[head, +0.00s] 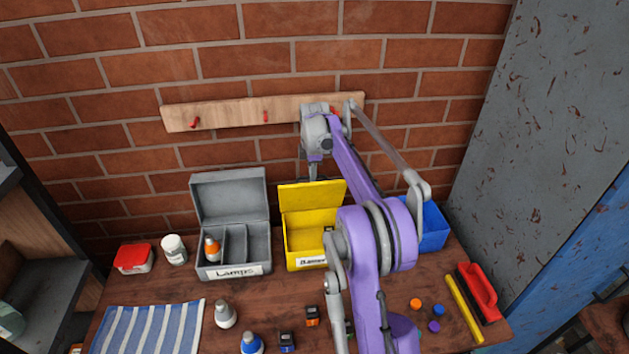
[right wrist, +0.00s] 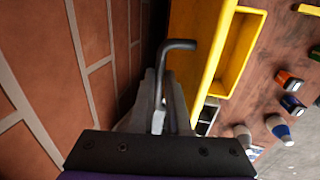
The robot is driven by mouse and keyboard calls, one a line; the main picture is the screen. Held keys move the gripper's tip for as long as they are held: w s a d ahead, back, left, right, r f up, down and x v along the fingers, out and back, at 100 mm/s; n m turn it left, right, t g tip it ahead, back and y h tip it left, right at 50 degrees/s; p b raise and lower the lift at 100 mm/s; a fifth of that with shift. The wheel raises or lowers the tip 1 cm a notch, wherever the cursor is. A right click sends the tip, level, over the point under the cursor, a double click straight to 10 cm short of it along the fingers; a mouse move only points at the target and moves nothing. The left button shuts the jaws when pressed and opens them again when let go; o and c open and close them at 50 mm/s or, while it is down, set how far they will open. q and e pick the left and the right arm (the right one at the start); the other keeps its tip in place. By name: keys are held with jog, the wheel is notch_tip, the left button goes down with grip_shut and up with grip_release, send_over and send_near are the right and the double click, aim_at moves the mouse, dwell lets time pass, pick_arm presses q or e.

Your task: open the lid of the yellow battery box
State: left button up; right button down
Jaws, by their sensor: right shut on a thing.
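The yellow battery box (head: 303,241) stands on the bench against the brick wall, its label partly hidden by my right arm. Its lid (head: 300,197) stands raised at the back, and the inside shows. My right gripper (head: 313,172) is at the lid's top edge. In the right wrist view, the gripper (right wrist: 163,105) is shut on a dark bent handle (right wrist: 182,45) beside the yellow lid (right wrist: 187,25). The exact grip is partly hidden by the fingers. My left gripper is in neither view.
A grey Lamps box (head: 207,255) stands open to the left, with a bulb inside. A blue bin (head: 434,227) is on the right. Batteries (head: 312,316), bulbs (head: 225,315) and a striped cloth (head: 150,328) lie in front. A wooden rail (head: 235,110) is on the wall behind.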

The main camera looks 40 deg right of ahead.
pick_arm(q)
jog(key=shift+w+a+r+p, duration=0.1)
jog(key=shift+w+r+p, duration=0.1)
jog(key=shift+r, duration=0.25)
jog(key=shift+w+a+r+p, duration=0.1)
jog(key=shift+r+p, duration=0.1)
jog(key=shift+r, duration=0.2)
pick_arm(e)
jog(key=w+d+f, duration=0.1)
jog(key=w+d, duration=0.3)
jog(key=w, duration=0.3)
jog(key=shift+f, duration=0.25)
jog(key=c, duration=1.2)
grip_release()
jog(key=shift+w, duration=0.1)
jog(key=o, duration=0.3)
jog(key=shift+w+d+f, duration=0.1)
jog(key=shift+w+f, duration=0.1)
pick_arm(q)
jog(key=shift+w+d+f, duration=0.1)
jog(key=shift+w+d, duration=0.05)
pick_arm(e)
jog(key=shift+s, duration=0.1)
jog(key=shift+s+f, duration=0.1)
jog(key=shift+f, duration=0.05)
jog(key=shift+s, duration=0.1)
